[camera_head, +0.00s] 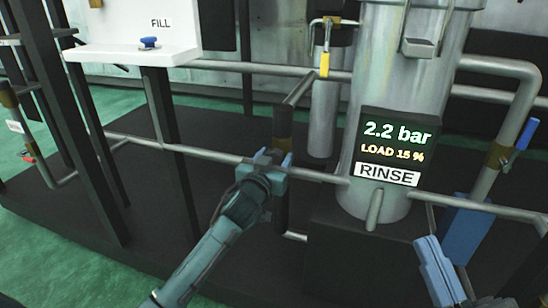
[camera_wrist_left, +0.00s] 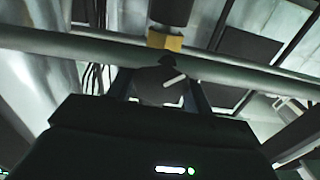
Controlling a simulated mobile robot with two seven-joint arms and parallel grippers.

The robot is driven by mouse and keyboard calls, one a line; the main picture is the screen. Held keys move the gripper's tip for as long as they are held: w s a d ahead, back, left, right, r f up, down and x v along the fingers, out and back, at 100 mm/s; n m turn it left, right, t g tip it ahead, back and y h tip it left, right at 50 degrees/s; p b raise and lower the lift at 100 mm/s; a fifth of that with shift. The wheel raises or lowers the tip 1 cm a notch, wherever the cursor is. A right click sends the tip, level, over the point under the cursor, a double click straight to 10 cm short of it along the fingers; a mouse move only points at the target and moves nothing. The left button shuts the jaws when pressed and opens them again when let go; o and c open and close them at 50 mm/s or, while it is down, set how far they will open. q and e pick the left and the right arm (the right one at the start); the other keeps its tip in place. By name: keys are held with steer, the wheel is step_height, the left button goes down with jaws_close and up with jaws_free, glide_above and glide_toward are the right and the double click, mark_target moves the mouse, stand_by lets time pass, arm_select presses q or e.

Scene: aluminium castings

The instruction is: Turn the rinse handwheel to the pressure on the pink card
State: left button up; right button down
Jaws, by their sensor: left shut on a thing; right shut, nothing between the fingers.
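My left gripper (camera_head: 270,158) is at the thin horizontal pipe left of the rinse display, and its jaws are shut on a dark round handwheel. In the left wrist view the handwheel (camera_wrist_left: 158,86) sits between the two fingers and has a short white mark pointing up to the right. The gripper hides the handwheel in the head view. The rinse display (camera_head: 390,146) reads 2.2 bar and LOAD 15 %, above a white RINSE label. The pink card is not in view. My right gripper (camera_head: 432,252) is shut and empty at the lower right.
A large grey tank (camera_head: 395,75) stands behind the display. Pipes (camera_head: 190,151) cross the area on both sides. A white FILL panel (camera_head: 130,30) with a blue knob (camera_head: 149,43) is at upper left. Dark posts stand at left.

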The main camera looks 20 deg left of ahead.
arm_select(q)
steer(key=shift+r+m+p, duration=0.1)
steer(key=shift+m+p, duration=0.7)
steer(key=shift+m, duration=0.1)
steer(key=m+p, duration=0.2)
steer(key=shift+d+m, duration=0.15)
steer(key=shift+m, duration=0.15)
steer(key=m+p, duration=0.2)
steer(key=m, duration=0.2)
steer(key=shift+m, duration=0.3)
steer(key=m+p, duration=0.1)
steer(key=m, duration=0.2)
steer(key=shift+d+m, duration=0.1)
steer(key=shift+m, duration=0.2)
steer(key=m, duration=0.3)
steer(key=shift+f+p, duration=0.25)
steer(key=shift+p, duration=0.1)
steer(key=shift+m, duration=1.1)
arm_select(e)
steer(key=f+m+g+h, duration=0.1)
steer(key=f+h, duration=0.1)
steer(key=s+f+m+g+h, duration=0.1)
steer(key=f+h, duration=0.1)
steer(key=shift+s+d+f+m, duration=0.1)
steer(key=shift+d+f+m, duration=0.05)
steer(key=shift+f+m, duration=0.15)
arm_select(q)
steer(key=shift+m, duration=0.3)
arm_select(e)
steer(key=shift+f, duration=0.1)
